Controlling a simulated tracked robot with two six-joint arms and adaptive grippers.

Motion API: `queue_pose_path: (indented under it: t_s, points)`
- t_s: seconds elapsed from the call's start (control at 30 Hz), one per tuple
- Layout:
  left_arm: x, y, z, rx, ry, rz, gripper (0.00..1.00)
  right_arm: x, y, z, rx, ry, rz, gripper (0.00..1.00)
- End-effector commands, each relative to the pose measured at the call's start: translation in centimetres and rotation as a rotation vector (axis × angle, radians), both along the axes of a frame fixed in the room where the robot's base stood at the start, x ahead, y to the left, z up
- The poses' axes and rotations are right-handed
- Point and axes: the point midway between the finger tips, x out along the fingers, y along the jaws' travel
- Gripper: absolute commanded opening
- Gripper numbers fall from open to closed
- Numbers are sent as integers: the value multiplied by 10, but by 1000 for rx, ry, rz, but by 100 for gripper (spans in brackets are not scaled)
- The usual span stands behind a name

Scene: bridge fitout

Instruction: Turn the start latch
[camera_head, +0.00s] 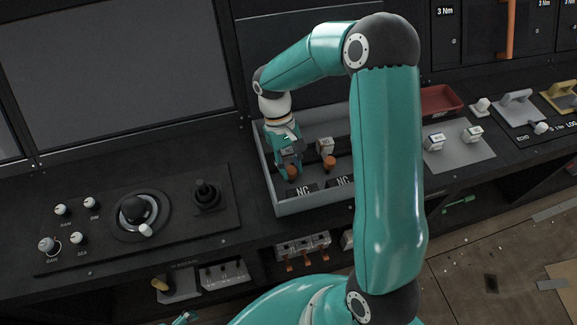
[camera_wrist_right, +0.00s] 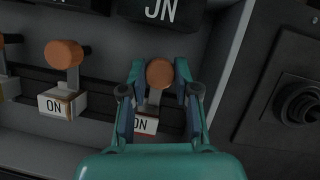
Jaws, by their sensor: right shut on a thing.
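My right gripper (camera_head: 290,165) reaches down into a grey open-topped box (camera_head: 306,204) on the console. It is shut on an orange-knobbed lever (camera_head: 292,173) at the left end of a row. In the right wrist view, the two fingers stand on either side of the orange knob (camera_wrist_right: 160,73), and a white block marked ON sits just below it. A second orange-knobbed lever (camera_head: 329,162) stands beside it, untouched; it also shows in the right wrist view (camera_wrist_right: 63,54). I see no part labelled as the start latch. Only a teal tip of my left gripper (camera_head: 182,318) shows at the bottom edge; its jaws are unclear.
A black panel left of the box holds a joystick (camera_head: 206,193), a round dial (camera_head: 136,210) and several white knobs. Right of my arm are a red tray (camera_head: 440,99) and a grey switch plate (camera_head: 460,155). More levers sit on the shelf below.

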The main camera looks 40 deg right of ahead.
Motion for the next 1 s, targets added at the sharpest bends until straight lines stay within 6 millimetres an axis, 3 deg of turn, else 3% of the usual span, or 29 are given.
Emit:
queue_pose_path:
  t_s: [0.3, 0.33, 0.47, 0.83, 1.0]
  points:
    - [0, 0, 0, 0, 0, 0, 100, 6, -1, 2, -3, -21, 0, 0]
    - [0, 0, 0, 0, 0, 0, 100, 6, -1, 2, -3, -20, 0, 35]
    - [0, 0, 0, 0, 0, 0, 100, 4, 0, 1, -3, -15, 1, 55]
    - [0, 0, 1, 0, 0, 0, 100, 4, -1, 3, -1, -9, 0, 55]
    - [0, 0, 1, 0, 0, 0, 100, 11, -3, 20, -3, -11, -1, 55]
